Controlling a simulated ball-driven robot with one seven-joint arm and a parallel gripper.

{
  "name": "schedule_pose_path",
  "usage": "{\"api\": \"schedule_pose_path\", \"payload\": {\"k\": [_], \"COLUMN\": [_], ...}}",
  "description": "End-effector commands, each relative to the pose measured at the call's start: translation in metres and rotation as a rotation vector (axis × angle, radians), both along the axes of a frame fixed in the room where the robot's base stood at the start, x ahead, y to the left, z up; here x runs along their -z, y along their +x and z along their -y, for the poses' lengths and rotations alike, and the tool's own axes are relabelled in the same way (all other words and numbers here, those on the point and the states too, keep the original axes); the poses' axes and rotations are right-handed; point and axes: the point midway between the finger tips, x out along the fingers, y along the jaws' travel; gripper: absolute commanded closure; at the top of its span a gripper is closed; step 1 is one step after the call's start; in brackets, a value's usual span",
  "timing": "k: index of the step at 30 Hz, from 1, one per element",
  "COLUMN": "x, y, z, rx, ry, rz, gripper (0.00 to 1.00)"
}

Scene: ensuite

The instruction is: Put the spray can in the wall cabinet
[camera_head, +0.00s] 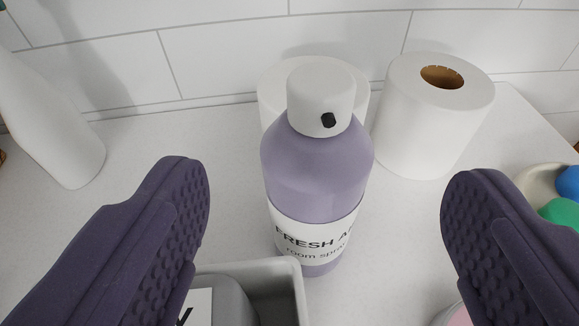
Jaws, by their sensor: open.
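The spray can (316,178) stands upright on the white counter in the middle of the view. It is lavender with a white cap, a black nozzle and a white label reading "FRESH A…" and "room spray". My gripper (325,205) is open, with one dark purple finger to the left of the can and one to the right. Both fingers are apart from the can, with gaps on each side. The can's lower left edge is partly hidden behind a grey bin's rim. The wall cabinet does not show.
Two white paper rolls (432,115) stand behind the can, one mostly hidden by it. A grey bin (290,277) with a grey item inside is at the front. A white bottle (48,125) stands at left. A dish (538,183) with coloured items is at right. White tiles (230,50) close the back.

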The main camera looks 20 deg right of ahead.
Motion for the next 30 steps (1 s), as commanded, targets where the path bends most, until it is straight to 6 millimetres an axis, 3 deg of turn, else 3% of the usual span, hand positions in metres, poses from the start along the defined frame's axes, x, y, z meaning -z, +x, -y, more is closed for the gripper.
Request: {"api": "schedule_pose_path", "payload": {"k": [13, 20, 23, 30], "x": [0.02, 0.018, 0.018, 0.019], "y": [0.055, 0.06, 0.06, 0.06], "z": [0.021, 0.022, 0.022, 0.022], "rx": [0.002, -0.001, -0.001, -0.001], "ry": [-0.001, -0.003, -0.002, -0.003], "rz": [-0.004, -0.003, -0.004, -0.006], "gripper": [0.18, 0.18, 0.36, 0.91]}}
